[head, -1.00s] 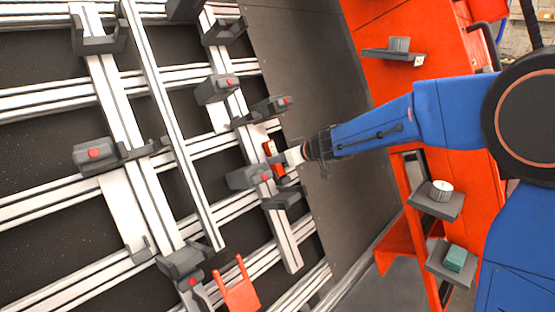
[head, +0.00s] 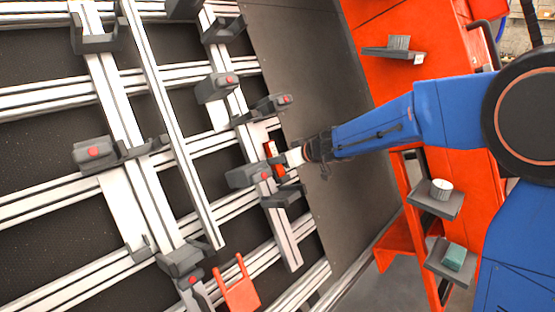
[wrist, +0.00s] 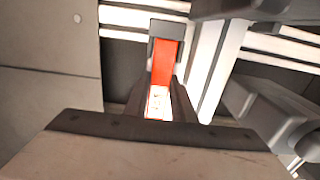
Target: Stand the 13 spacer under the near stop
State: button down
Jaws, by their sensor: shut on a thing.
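My gripper (head: 288,157) is shut on a red spacer (head: 272,152), held at the right-hand rail of the gantry. In the wrist view the spacer (wrist: 165,62) stands out between the fingers, with a white label whose marking I cannot read. A grey piece (wrist: 166,28) shows at its far end; I cannot tell whether they touch. A grey stop with a red button (head: 248,176) is just below and left of the spacer in the head view. Another such stop (head: 262,108) is above it. Which one is the near stop is not clear.
White rails cross the dark bed, with several more grey stops. A red forked piece (head: 239,288) lies at the bottom. A bare dark plate (head: 310,90) lies right of the rails. On the right, small shelves hold a grey block (head: 399,43), a white cylinder (head: 441,189) and a teal block (head: 454,258).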

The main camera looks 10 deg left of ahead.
jog(key=c, duration=1.4)
grip_release()
jog(key=shift+d, duration=0.1)
jog(key=v, duration=1.7)
jog(key=shift+s, duration=0.15)
jog(key=shift+r, duration=0.1)
